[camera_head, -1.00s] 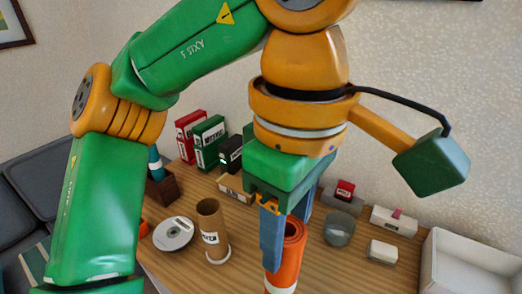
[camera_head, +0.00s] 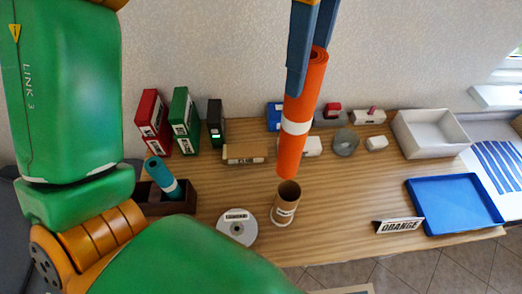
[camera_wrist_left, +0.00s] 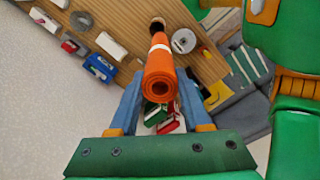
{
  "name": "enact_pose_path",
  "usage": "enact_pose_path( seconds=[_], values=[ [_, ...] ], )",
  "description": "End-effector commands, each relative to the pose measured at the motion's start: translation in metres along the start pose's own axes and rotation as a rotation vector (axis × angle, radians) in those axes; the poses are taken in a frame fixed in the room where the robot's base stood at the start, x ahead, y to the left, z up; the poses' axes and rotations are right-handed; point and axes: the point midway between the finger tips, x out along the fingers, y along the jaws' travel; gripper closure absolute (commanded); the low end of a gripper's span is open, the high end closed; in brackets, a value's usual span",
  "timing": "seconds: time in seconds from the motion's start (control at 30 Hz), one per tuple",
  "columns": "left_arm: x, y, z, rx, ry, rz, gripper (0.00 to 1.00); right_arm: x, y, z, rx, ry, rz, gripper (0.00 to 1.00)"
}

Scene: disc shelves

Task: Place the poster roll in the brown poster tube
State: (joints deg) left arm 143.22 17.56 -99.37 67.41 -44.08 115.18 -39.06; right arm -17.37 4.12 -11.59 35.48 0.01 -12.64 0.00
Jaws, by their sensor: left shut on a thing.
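The poster roll (camera_head: 305,100) is orange with a white band. My left gripper (camera_head: 312,60) is shut on its upper end and holds it nearly upright, slightly tilted, above the table. The roll also shows between the fingers in the left wrist view (camera_wrist_left: 160,75). The brown poster tube (camera_head: 285,204) stands upright on the table with its open top facing up and a label on its side. The roll's lower end is just above the tube's mouth in the head view; I cannot tell exactly how well they line up. My right gripper is not in view.
A disc (camera_head: 237,228) lies left of the tube. A dark box (camera_head: 180,203) holds a teal roll (camera_head: 160,174). Red (camera_head: 152,120) and green (camera_head: 184,120) binders stand behind. A blue tray (camera_head: 455,205) and a white bin (camera_head: 430,132) are at the right.

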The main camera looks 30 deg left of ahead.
Motion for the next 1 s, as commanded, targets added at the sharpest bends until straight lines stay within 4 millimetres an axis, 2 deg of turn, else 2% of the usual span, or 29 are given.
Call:
enact_pose_path(
  seconds=[0.07, 0.2, 0.3, 0.7, 0.9, 1.0],
  values=[
    [0.014, 0.001, 0.000, 0.001, 0.001, 0.000, 1.00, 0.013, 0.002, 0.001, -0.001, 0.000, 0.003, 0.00],
    [0.072, 0.001, 0.000, 0.003, -0.001, -0.003, 1.00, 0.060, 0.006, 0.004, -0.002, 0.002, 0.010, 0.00],
    [0.102, 0.001, 0.000, 0.003, -0.001, -0.002, 1.00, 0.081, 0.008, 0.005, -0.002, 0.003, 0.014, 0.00],
    [0.189, 0.000, 0.000, 0.003, 0.002, -0.007, 1.00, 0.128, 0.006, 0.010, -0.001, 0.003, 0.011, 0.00],
    [0.227, 0.000, 0.000, 0.003, 0.001, -0.004, 1.00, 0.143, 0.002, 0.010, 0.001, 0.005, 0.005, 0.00],
    [0.238, 0.001, 0.000, 0.001, 0.001, -0.002, 1.00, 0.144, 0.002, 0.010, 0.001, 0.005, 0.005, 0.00]
  ],
)
